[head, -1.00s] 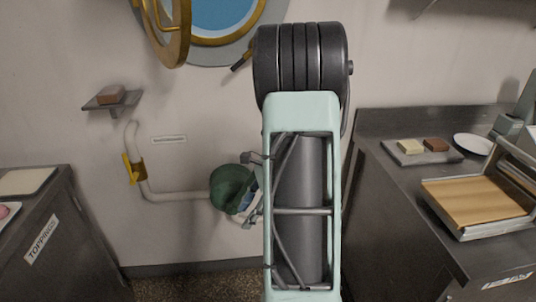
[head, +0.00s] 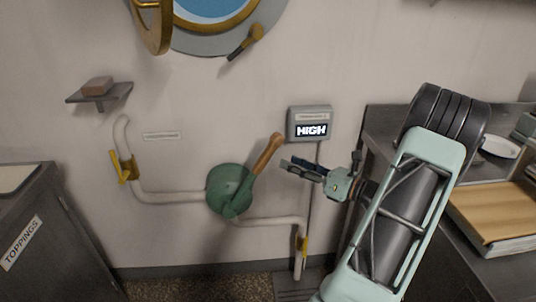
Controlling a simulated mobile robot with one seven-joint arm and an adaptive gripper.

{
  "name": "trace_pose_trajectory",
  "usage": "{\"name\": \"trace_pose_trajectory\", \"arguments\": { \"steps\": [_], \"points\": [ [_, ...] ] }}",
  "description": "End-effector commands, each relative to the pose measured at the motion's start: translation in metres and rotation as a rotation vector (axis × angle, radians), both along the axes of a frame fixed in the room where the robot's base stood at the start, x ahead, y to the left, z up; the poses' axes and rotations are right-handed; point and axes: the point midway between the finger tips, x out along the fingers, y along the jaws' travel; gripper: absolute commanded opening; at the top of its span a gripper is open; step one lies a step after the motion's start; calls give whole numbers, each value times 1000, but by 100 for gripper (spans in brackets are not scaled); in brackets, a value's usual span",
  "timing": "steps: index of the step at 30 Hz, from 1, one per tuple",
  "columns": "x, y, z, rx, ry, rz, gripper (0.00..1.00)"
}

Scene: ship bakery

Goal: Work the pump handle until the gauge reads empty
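The green pump (head: 229,187) is fixed to the wall in the middle of the head view, set in a white pipe. Its wooden-gripped handle (head: 267,154) slants up and to the right from the body. The gauge (head: 310,124) on the wall above right reads "HIGH". My gripper (head: 286,163) is just right of the handle, pointing left, with a gap between them in the picture. Its two dark fingers show as separate bars, with nothing visible between them. How far it stands off the wall is hard to judge.
A steel counter with a wooden board (head: 497,214) stands at the right, behind my arm. A toppings cabinet (head: 40,225) is at the left. A small shelf (head: 99,101) and a porthole (head: 212,15) are on the wall. Yellow brackets (head: 125,167) hold the pipe.

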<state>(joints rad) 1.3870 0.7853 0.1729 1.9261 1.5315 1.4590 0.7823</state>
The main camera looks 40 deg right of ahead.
Motion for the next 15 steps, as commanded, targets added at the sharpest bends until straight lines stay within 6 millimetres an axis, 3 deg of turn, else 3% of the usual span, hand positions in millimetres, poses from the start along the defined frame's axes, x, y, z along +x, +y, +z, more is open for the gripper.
{"name": "trace_pose_trajectory", "arguments": {
  "steps": [9, 15],
  "points": [
    [58, 20, -1, -2, 2, 6, 40],
    [83, 27, -1, -3, 2, 5, 40]
  ]
}}
